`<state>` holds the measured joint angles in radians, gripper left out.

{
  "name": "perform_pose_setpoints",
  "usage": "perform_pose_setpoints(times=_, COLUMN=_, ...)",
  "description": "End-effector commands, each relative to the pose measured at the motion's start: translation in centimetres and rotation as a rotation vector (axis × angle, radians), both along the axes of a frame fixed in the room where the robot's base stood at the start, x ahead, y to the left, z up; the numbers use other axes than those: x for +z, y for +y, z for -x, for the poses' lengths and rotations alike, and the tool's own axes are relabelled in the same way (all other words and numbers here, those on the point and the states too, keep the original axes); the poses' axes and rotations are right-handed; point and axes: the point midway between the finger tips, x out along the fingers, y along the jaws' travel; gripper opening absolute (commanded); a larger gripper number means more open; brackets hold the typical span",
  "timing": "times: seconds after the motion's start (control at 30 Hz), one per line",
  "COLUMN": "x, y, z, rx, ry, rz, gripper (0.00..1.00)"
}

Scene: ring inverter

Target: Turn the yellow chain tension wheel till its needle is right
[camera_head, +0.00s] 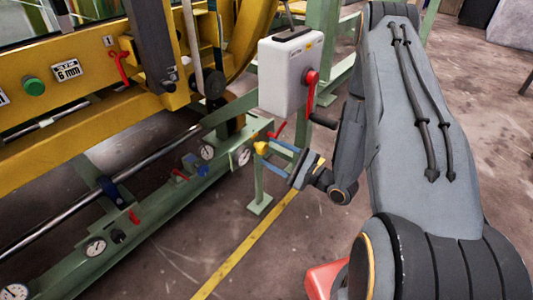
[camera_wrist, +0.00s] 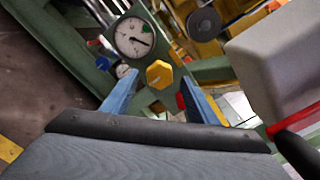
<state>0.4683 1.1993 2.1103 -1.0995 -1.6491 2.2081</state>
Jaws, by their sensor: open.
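The yellow chain tension wheel (camera_wrist: 159,74) is a small faceted knob on a green plate; in the head view it also shows (camera_head: 261,148) just beyond my fingertips. My gripper (camera_wrist: 159,92) is open, with one blue finger on each side of the wheel as seen in the wrist view. I cannot tell whether either finger touches it. In the head view my gripper (camera_head: 272,152) reaches the wheel from the right. A round white gauge (camera_wrist: 134,37) with a dark needle and a small green mark sits up-left of the wheel. The needle points to the lower right of the dial.
A grey box (camera_head: 288,75) with a red lever (camera_head: 311,78) and a black handle stands close above my gripper. A second gauge (camera_wrist: 123,71) is partly hidden beside my left finger. Green rails and yellow machine parts lie behind. Open floor (camera_head: 305,220) lies below my gripper.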

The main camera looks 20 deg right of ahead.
Motion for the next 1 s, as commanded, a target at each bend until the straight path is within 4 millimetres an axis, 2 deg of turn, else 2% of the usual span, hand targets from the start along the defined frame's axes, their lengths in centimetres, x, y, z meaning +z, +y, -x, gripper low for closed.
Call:
perform_pose_setpoints(times=0.2, x=0.0, y=1.3, z=-1.6, rx=0.003, ry=-0.001, rz=0.002, gripper=0.54)
perform_pose_setpoints(times=0.5, x=0.0, y=1.5, z=-1.8, rx=0.003, ry=0.001, rz=0.002, gripper=0.54)
perform_pose_setpoints(times=0.77, x=0.0, y=1.5, z=-1.8, rx=0.003, ry=0.001, rz=0.002, gripper=0.12)
perform_pose_setpoints(times=1.0, x=0.0, y=1.6, z=-1.7, rx=0.003, ry=-0.011, rz=0.017, gripper=0.12)
